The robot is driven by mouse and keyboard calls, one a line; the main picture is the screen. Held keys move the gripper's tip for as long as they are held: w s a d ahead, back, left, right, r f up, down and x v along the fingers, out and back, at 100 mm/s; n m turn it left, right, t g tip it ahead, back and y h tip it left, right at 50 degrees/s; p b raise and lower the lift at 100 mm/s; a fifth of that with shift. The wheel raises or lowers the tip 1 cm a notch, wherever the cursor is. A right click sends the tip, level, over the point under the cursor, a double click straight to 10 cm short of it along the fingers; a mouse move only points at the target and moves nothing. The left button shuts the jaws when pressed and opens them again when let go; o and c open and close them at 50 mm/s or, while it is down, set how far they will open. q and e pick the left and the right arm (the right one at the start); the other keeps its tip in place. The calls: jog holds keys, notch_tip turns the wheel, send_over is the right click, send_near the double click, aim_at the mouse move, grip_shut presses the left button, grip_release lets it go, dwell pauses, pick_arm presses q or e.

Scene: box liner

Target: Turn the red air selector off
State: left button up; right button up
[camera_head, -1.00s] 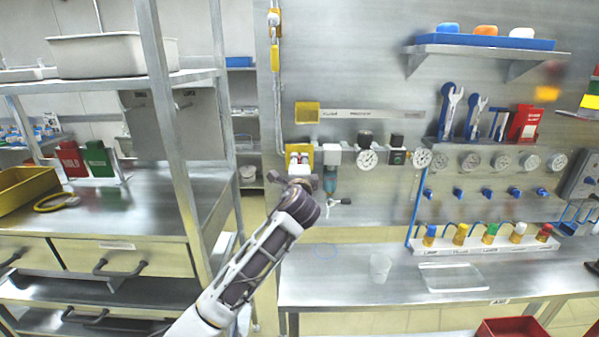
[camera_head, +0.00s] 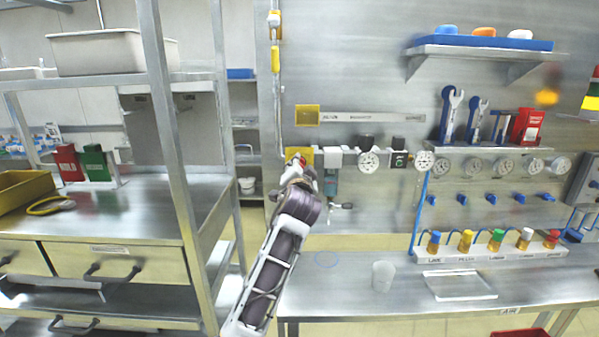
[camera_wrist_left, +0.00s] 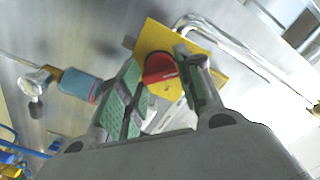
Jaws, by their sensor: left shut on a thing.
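The red air selector (camera_wrist_left: 160,68) is a red knob on a yellow plate (camera_wrist_left: 225,68), seen in the left wrist view. My left gripper (camera_wrist_left: 165,90) has its green-padded fingers on either side of the knob and is shut on it. The fingers hide part of the knob. In the head view the gripper (camera_head: 298,166) reaches up to the yellow plate (camera_head: 306,152) on the wall panel and covers most of the selector there. The knob's exact turn angle is hard to tell. My right gripper is not in view.
A pressure gauge (camera_head: 369,161) and a filter bowl (camera_head: 331,184) sit close right of the selector. A steel rack post (camera_head: 165,120) stands left of my arm. The bench (camera_head: 345,292) below holds a clear cup (camera_head: 383,276) and a tray (camera_head: 458,285).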

pick_arm(q)
jog(key=shift+f, duration=0.15)
dwell(0.3)
jog(key=o, duration=1)
jog(key=shift+o, duration=0.2)
jog(key=shift+s, duration=0.1)
jog(key=s, duration=0.7)
jog(key=shift+s, duration=0.15)
